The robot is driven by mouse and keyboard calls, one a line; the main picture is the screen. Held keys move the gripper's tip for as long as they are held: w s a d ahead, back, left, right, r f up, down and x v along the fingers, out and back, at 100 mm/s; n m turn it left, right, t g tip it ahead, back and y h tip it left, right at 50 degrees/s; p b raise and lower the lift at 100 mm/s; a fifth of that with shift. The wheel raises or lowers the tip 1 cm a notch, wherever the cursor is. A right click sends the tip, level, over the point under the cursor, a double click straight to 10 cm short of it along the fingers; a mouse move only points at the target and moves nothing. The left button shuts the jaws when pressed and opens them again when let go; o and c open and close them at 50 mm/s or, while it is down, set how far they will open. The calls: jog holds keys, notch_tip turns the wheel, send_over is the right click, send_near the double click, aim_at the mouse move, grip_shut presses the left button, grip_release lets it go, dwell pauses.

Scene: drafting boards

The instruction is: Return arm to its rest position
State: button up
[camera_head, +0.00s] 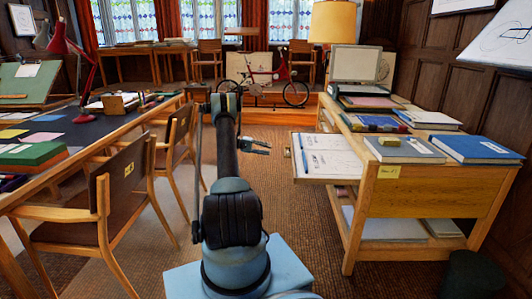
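My arm rises from its blue base in the lower middle of the head view and is bent at the top. My gripper (268,148) sticks out to the right from behind the arm, above the carpet aisle. Its two fingers look spread apart, with nothing seen between them. It is clear of the furniture, left of the desk's open drawer in the picture. The arm hides part of the wrist.
At right, a wooden desk (440,189) has an open drawer (325,158) with papers jutting into the aisle. At left stand a long table (60,190) and wooden chairs (117,200). A red bicycle (270,82) stands behind. Carpet between is free.

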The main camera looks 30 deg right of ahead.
jog(key=s+a+r+n+t+y, duration=0.1)
jog(key=s+a+r+t, duration=0.1)
jog(key=a+r, duration=0.5)
jog(key=s+a+r+n+t+y, duration=0.1)
jog(key=s+a+r, duration=0.1)
jog(key=r, duration=0.8)
jog(key=s+a+r+n+t+y, duration=0.1)
jog(key=s+a+r+t+y, duration=0.1)
jog(key=s+a+r, duration=0.4)
jog(key=s+a+r+n+t+y, duration=0.15)
jog(key=s+a+r, duration=0.25)
jog(key=s+a, duration=0.45)
jog(key=s+a+f+t+y, duration=0.1)
jog(key=s+a+y, duration=0.1)
jog(key=s+a, duration=0.6)
jog(key=s+a+t+y, duration=0.15)
jog(key=s+a, duration=0.25)
jog(key=s, duration=0.7)
jog(key=s+a+f+n+y, duration=0.1)
jog(key=s+a+f+y, duration=0.1)
jog(key=s+a+f, duration=0.3)
jog(key=s+a+f+t+y, duration=0.1)
jog(key=s+a+f, duration=0.5)
jog(key=s, duration=0.6)
jog(key=shift+s+a+f+n+y, duration=0.25)
jog(key=shift+f+n+y, duration=0.1)
jog(key=shift+f+y, duration=0.4)
